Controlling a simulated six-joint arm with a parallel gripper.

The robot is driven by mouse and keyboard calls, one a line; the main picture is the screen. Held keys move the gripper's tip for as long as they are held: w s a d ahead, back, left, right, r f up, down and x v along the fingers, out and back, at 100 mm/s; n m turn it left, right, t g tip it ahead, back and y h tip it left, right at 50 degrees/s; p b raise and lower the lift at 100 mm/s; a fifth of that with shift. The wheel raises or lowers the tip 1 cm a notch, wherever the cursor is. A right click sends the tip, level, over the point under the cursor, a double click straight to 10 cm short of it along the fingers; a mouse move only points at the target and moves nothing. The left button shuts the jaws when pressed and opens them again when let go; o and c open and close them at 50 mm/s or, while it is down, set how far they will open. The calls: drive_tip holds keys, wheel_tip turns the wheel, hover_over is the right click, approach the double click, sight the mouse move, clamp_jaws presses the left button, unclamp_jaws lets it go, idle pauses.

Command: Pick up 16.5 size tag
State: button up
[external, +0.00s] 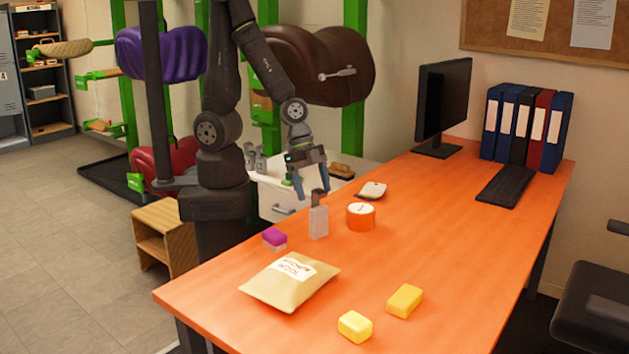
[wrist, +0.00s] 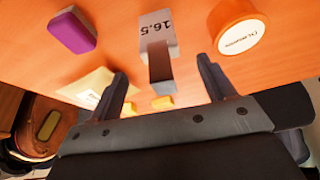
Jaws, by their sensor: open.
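The 16.5 size tag (external: 318,222) is a light grey upright block with a dark narrower handle on top, standing on the orange table. In the wrist view the tag (wrist: 157,32) shows the printed number 16.5, with its dark handle pointing toward my gripper. My gripper (external: 312,194) is open, right above the tag in the external view. In the wrist view its two fingers (wrist: 165,78) are spread on either side of the handle's end, and I see no contact.
A purple-topped block (external: 274,239) stands left of the tag and an orange round tin (external: 361,216) stands close on its right. A beige bag (external: 290,281) lies in front. Two yellow blocks (external: 404,301) (external: 355,326) lie nearer the front edge.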

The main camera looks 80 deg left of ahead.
sight(316, 195)
drive_tip(key=shift+x, duration=2.6)
drive_tip(key=c, duration=1.4)
drive_tip(key=shift+o, duration=0.2)
drive_tip(key=shift+r, duration=0.3)
